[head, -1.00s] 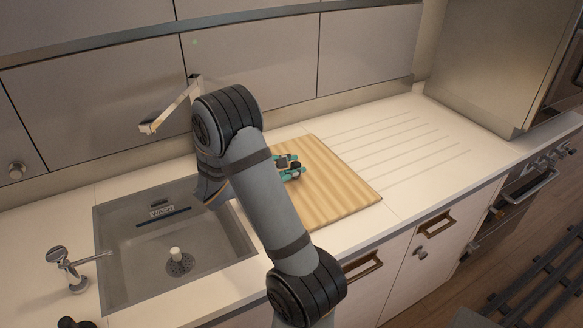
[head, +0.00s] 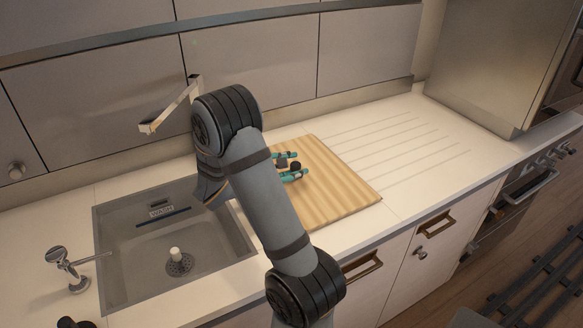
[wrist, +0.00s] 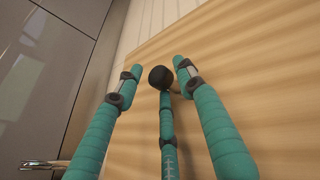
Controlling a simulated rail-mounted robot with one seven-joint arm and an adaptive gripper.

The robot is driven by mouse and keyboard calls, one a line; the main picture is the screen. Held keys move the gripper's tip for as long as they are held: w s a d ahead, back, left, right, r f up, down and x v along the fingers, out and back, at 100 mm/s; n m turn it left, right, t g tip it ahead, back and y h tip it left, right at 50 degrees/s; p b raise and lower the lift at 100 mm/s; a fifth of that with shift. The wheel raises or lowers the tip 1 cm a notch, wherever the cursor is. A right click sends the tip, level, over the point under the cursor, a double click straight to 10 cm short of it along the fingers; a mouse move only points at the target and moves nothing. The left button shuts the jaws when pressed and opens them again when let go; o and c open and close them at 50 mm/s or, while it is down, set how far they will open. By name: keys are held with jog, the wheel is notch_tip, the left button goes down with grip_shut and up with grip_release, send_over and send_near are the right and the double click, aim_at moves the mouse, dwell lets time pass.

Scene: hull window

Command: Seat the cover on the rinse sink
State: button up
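The cover (head: 335,185) is a light striped wooden board lying on the counter right of the wash sink. It also fills much of the wrist view (wrist: 270,60). A round black knob (wrist: 160,77) stands on it. My gripper (wrist: 157,68) has teal fingers low over the board, spread on either side of the knob. Gaps show between the side fingers and the knob. A middle teal finger reaches up to just below the knob. In the head view my gripper (head: 291,166) is partly behind my arm. No rinse sink opening shows; my arm hides the board's left part.
The open steel sink (head: 215,255) at left has a label reading WASH and a pale plug post. A tap (head: 165,110) stands behind it, and a small chrome fitting (head: 68,265) at its left. The grooved drainboard (head: 430,150) at right is clear.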

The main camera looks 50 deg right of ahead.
jog(key=shift+p+v, duration=0.6)
jog(key=shift+v, duration=1.15)
jog(key=shift+o, duration=1.4)
jog(key=shift+o, duration=1.4)
jog(key=shift+f, duration=0.1)
jog(key=shift+c, duration=0.9)
jog(key=c, duration=0.4)
